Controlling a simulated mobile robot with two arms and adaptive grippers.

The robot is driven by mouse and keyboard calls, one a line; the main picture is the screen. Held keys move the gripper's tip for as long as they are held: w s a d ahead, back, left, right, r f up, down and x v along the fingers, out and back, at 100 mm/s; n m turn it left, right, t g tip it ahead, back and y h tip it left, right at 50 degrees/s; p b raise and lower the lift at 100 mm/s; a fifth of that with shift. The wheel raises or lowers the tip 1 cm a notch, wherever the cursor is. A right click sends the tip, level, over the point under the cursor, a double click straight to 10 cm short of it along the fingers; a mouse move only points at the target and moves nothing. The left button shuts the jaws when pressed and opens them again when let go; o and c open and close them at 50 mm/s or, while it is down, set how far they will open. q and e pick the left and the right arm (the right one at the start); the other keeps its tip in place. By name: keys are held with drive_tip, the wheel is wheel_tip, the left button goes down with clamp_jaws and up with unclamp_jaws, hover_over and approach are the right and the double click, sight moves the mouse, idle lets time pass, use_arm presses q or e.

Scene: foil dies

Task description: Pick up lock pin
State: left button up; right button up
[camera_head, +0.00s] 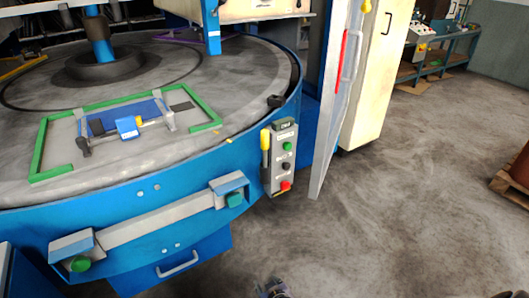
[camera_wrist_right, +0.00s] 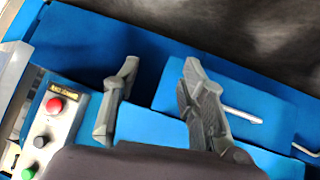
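I cannot tell for sure which part is the lock pin. A small dark knob (camera_head: 276,101) sits at the right rim of the round turntable (camera_head: 240,85). On the turntable, a green corner-bracket frame (camera_head: 40,145) surrounds a fixture with a blue block (camera_head: 127,127) and a dark-ended rod (camera_head: 83,146). My right gripper (camera_head: 275,288) just shows at the bottom edge of the head view, well below the turntable. In the wrist view my right gripper (camera_wrist_right: 160,75) has its fingers apart, with nothing between them. My left gripper is not in view.
A grey bar (camera_head: 150,223) crosses the front. An open door panel (camera_head: 335,100) stands right. The floor (camera_head: 420,200) there is clear.

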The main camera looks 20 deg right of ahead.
drive_tip(key=shift+o, duration=0.5)
drive_tip(key=w+r+m+t, duration=0.1)
drive_tip(key=w+r, duration=0.3)
drive_tip(key=r, duration=0.5)
drive_tip(key=w+d+r+t+h, duration=0.1)
drive_tip(key=w+r, duration=0.3)
drive_tip(key=r, duration=0.5)
drive_tip(key=shift+d+m+t+h, duration=0.3)
drive_tip(key=shift+m+t, duration=0.1)
drive_tip(key=shift+t, duration=0.5)
drive_tip(key=m+t+h, duration=0.3)
approach(265, 142)
drive_tip(key=shift+t, duration=0.3)
drive_tip(key=x, duration=0.3)
drive_tip(key=b+x, duration=0.1)
drive_tip(key=x, duration=0.1)
drive_tip(key=shift+w+d+f, duration=0.2)
drive_tip(key=shift+f, duration=0.1)
drive_tip(key=shift+b+x, duration=0.55)
drive_tip(key=shift+x, duration=2.5)
drive_tip(key=shift+a+f, duration=0.1)
drive_tip(key=shift+s, duration=0.1)
clamp_jaws()
